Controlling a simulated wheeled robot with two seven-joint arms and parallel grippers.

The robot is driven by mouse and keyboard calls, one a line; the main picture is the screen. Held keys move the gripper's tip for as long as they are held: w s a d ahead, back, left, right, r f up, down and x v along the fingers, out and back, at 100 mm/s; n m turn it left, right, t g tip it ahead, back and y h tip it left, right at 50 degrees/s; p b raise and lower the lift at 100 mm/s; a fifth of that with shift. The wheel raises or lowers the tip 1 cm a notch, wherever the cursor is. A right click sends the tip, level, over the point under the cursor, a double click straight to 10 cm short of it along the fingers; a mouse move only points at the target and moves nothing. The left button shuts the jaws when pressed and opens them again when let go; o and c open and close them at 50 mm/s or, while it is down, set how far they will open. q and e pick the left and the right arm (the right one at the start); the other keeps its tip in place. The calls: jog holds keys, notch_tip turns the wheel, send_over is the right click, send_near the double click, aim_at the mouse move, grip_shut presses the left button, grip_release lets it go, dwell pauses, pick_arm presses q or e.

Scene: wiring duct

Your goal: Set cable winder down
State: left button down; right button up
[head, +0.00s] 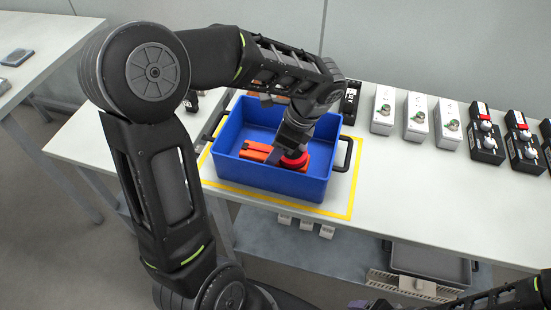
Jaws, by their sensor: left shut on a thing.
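The blue bin (270,182) stands on the white table inside a yellow outline. My left gripper (292,146) reaches down into the bin from above. It is shut on a red, round-looking thing, which I take to be the cable winder (295,161). The fingertips and part of the winder are hidden by the gripper and wrist. I cannot tell whether the winder touches the bin floor. Orange parts (257,151) lie in the bin just left of the winder. My right arm shows at the bottom right edge; the state of its gripper is not clear.
White boxes (416,116) and black devices with red parts (486,134) stand in a row right of the bin. The bin has black handles (343,154) at its ends. The table front right of the bin is clear. A grey tray (430,262) sits below.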

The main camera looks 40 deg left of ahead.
pick_arm(q)
jog(key=shift+f, duration=1.9)
jog(key=c, duration=0.7)
grip_release()
jog(key=shift+f, duration=0.1)
jog(key=shift+r, duration=0.2)
jog(key=v, duration=0.8)
jog(key=shift+r, duration=0.1)
jog(key=shift+p+v, duration=0.95)
jog(key=shift+v, duration=0.95)
